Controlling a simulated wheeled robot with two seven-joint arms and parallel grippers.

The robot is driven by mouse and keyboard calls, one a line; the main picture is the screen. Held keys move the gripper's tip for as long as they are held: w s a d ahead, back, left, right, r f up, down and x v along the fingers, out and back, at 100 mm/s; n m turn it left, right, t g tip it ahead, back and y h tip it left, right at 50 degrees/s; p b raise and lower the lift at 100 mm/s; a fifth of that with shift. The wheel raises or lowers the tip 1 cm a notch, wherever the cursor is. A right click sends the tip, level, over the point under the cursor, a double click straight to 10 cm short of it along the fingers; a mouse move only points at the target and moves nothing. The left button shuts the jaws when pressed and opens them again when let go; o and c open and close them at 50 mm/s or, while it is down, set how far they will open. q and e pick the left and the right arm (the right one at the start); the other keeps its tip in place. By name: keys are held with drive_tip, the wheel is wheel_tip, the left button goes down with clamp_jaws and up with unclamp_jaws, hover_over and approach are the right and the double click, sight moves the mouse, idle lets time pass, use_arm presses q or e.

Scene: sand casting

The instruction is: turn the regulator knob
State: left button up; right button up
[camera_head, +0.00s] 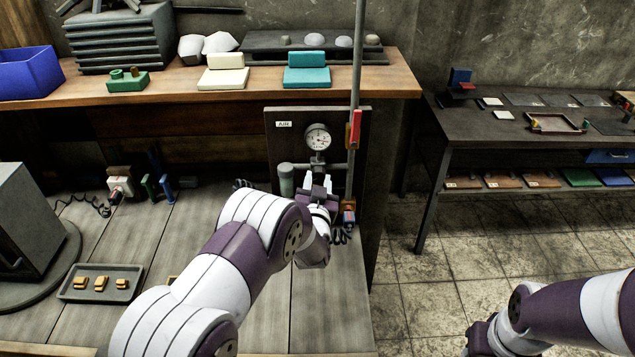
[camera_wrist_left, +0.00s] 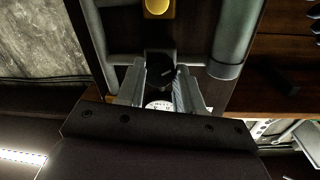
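The regulator stands on a dark upright panel (camera_head: 275,150) with a round white pressure gauge (camera_head: 318,137) above it. My left gripper (camera_head: 319,183) is at the regulator, just below the gauge, and hides the knob in the head view. In the left wrist view a black knob (camera_wrist_left: 160,70) with a pale mark lies between the two fingers (camera_wrist_left: 160,85). The fingers are apart, one on each side of the knob; I cannot tell whether they touch it. Part of the white gauge dial (camera_wrist_left: 158,105) shows between them. My right gripper (camera_head: 481,338) is low at the right, its fingers not clear.
A grey-green cylinder (camera_head: 286,180) is close left of my left gripper. A vertical pipe with a red lever (camera_head: 355,128) is close on the right. A tray of small orange pieces (camera_head: 100,284) lies on the bench at the left. Tiled floor is clear at the right.

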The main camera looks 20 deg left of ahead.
use_arm(q)
drive_tip(key=shift+f+n+b, duration=0.15)
drive_tip(key=shift+n+b, duration=0.35)
drive_tip(key=shift+b, duration=0.35)
drive_tip(key=n+b, duration=0.3)
drive_tip(key=b, duration=0.1)
drive_tip(key=n+b, duration=0.3)
drive_tip(key=b, duration=0.2)
drive_tip(key=n+b, duration=0.3)
drive_tip(key=b, duration=0.1)
drive_tip(key=shift+d+f+t, duration=0.15)
drive_tip(key=shift+f+t, duration=0.15)
drive_tip(key=shift+t, duration=0.1)
drive_tip(key=n+b, duration=0.4)
drive_tip(key=b, duration=0.2)
drive_tip(key=n+y+b, duration=0.1)
drive_tip(key=n+b, duration=0.3)
drive_tip(key=b, duration=0.2)
drive_tip(key=shift+d+r, duration=0.15)
drive_tip(key=shift+r+n+y+b, duration=0.15)
drive_tip(key=shift+n+b, duration=0.65)
drive_tip(key=shift+n, duration=0.05)
drive_tip(key=shift+r+n+y+b, duration=0.1)
drive_tip(key=shift+n+y+b, duration=0.05)
drive_tip(key=shift+n+b, duration=0.65)
drive_tip(key=o, duration=1)
drive_tip(key=shift+r, duration=0.1)
